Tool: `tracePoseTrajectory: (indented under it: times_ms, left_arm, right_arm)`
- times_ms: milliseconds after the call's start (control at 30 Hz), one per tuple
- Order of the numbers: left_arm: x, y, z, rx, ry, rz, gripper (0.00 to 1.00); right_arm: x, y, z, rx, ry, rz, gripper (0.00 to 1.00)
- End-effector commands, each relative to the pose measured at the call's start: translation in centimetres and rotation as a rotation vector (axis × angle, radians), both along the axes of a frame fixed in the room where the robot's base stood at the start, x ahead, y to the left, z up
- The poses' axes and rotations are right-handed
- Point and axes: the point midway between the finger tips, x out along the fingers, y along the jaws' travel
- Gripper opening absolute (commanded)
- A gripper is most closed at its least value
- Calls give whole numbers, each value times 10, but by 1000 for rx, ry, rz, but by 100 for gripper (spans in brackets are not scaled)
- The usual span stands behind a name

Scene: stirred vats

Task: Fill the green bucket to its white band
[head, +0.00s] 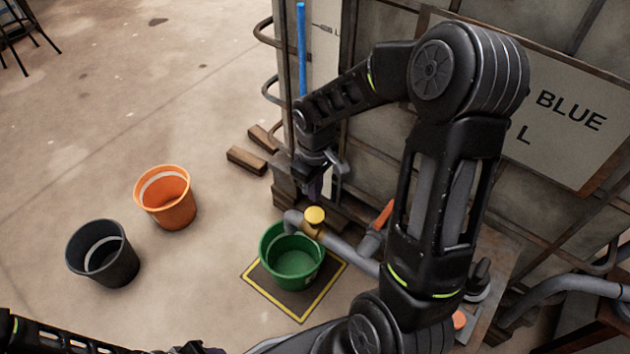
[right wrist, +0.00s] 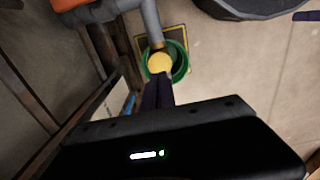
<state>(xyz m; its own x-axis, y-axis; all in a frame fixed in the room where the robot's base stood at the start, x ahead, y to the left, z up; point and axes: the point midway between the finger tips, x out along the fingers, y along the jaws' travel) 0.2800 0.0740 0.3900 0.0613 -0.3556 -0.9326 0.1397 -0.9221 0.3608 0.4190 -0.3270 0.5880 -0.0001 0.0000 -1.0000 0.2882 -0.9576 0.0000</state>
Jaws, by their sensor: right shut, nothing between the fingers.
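The green bucket (head: 290,284) stands upright on a dark mat with a yellow border (head: 262,296), beneath the grey pipe spout (head: 293,219). A yellow knob (head: 315,215) sits on the brass valve (head: 311,229) by the spout. My right gripper (head: 314,190) is shut and empty, just above and behind the knob. In the right wrist view its fingers (right wrist: 157,92) point at the knob (right wrist: 160,62), with the green bucket (right wrist: 184,64) beyond; contact is unclear. My left gripper (head: 195,348) is partly cut off at the bottom edge.
An orange bucket (head: 178,216) and a black bucket (head: 118,271), each with a white band inside, stand on the floor to the left. An orange handle (head: 384,214) is right of the spout. Wooden blocks (head: 246,160) lie by the vat frame. The left floor is mostly clear.

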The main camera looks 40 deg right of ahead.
Motion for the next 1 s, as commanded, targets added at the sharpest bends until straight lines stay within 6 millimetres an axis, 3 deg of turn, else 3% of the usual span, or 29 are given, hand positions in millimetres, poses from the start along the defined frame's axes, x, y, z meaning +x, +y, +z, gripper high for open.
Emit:
tracePoseTrajectory:
  times_ms: [100,300,500,833,1000]
  left_arm:
    - [0,0,-10,0,0,1,41]
    - [0,0,-18,0,1,2,41]
    - [0,0,-20,0,1,2,41]
    - [0,0,-21,0,1,2,41]
    - [0,0,-36,0,1,3,41]
  right_arm:
    - [-1,0,-29,1,4,0,0]
    - [-1,0,-59,0,2,1,0]
    - [0,0,-71,1,0,-1,0]
    - [0,0,-72,0,0,0,0]
    - [0,0,-93,0,0,1,0]
